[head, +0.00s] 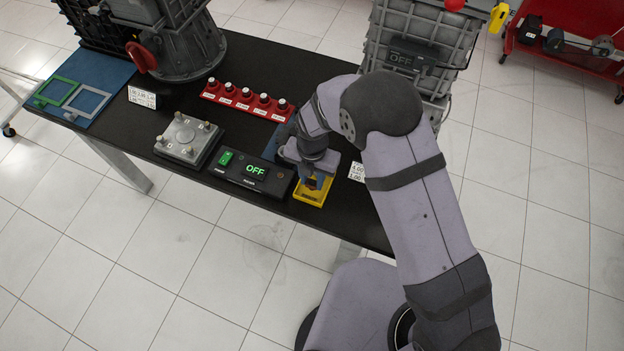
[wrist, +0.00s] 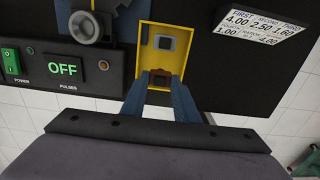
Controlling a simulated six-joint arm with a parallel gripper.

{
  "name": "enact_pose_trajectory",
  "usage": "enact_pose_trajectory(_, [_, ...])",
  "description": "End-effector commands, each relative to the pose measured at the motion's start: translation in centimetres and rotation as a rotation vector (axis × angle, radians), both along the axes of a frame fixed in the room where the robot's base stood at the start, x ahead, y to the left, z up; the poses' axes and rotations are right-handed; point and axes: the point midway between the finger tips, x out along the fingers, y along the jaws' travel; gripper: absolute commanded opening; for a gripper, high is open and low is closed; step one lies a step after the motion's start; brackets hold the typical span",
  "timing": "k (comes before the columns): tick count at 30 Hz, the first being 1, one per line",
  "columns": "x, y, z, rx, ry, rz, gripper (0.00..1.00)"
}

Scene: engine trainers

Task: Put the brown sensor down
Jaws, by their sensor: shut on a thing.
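The brown sensor (wrist: 160,79) is small and dark brown, and shows between my blue fingertips in the wrist view. My gripper (wrist: 158,86) is shut on it, over the near part of the yellow tray (wrist: 148,57). A grey square piece (wrist: 166,43) shows inside the far part of the tray. In the head view my gripper (head: 316,182) points down over the yellow tray (head: 306,198) at the table's front edge, and my wrist hides part of the tray. I cannot tell whether the sensor touches the tray floor.
A black box with a green switch and an OFF display (head: 255,173) stands close left of the tray. A grey plate with knobs (head: 188,139) is farther left. A red rack with several black-topped pieces (head: 248,101) lies behind. A white number card (head: 357,171) is right of the tray.

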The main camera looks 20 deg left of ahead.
Motion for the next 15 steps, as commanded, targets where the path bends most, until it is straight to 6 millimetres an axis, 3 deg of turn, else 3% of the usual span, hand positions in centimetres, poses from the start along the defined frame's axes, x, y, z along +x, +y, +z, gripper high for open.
enact_pose_trajectory(6, [0.0, 0.0, -1.8, 0.0, 0.0, 0.0, 0.02])
enact_pose_trajectory(15, [0.0, 0.0, -2.0, 0.001, -0.001, 0.0, 0.02])
